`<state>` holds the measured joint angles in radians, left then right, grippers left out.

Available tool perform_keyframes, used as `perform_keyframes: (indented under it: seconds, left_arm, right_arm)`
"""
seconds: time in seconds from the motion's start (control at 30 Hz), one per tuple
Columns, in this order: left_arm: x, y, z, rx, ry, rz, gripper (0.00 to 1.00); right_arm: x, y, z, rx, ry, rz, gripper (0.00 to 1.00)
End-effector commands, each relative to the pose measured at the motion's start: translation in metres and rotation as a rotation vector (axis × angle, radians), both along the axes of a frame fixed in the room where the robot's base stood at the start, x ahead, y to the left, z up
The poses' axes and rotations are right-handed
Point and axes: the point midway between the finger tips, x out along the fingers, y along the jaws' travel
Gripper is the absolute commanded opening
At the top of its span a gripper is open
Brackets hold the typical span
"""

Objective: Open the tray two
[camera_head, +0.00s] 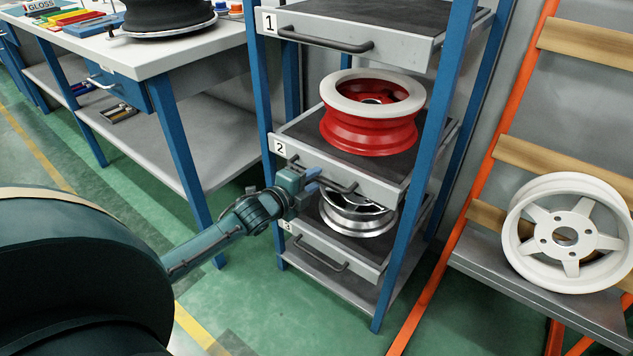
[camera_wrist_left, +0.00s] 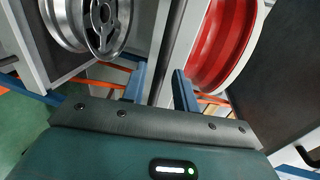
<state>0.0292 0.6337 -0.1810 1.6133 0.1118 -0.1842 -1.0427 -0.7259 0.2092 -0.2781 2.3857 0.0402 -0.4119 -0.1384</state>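Tray two (camera_head: 374,187), marked with a "2" label, is the middle tray of the blue rack and has a grey front. Its dark bar handle (camera_head: 340,186) is partly hidden by my left gripper (camera_head: 312,181). A red wheel with a white rim (camera_head: 368,130) sits on this tray. In the left wrist view, the fingers of my left gripper (camera_wrist_left: 160,90) are apart, with the dark handle (camera_wrist_left: 169,45) running between them. A gap shows beside the bar, so the fingers do not look closed on it. My right gripper is in neither view.
Tray one (camera_head: 375,45) is above, and tray three (camera_head: 335,254) is below with a silver wheel (camera_head: 358,217). A white wheel (camera_head: 565,235) stands on an orange-framed rack at right. A workbench (camera_head: 150,55) is at left. Green floor (camera_head: 450,312) is clear before the rack.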

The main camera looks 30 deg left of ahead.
Motion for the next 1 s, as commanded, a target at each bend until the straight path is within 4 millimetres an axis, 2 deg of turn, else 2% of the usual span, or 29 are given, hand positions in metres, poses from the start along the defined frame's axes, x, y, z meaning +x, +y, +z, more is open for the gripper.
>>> perform_keyframes:
  seconds: [0.2,0.53,0.9,1.0]
  left_arm:
    - [0.018,-0.002,-0.004,-0.002,0.0,0.0,0.3]
    - [0.02,-0.002,-0.005,-0.002,0.001,0.0,0.3]
    - [0.02,-0.002,-0.005,-0.002,0.001,0.0,0.0]
    - [0.02,-0.002,-0.005,-0.002,0.001,0.0,0.0]
  right_arm:
    - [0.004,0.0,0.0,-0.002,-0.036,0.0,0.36]
    - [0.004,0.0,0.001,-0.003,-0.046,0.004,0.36]
    - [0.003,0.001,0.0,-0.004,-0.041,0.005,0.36]
    - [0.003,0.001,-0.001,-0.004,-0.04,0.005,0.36]
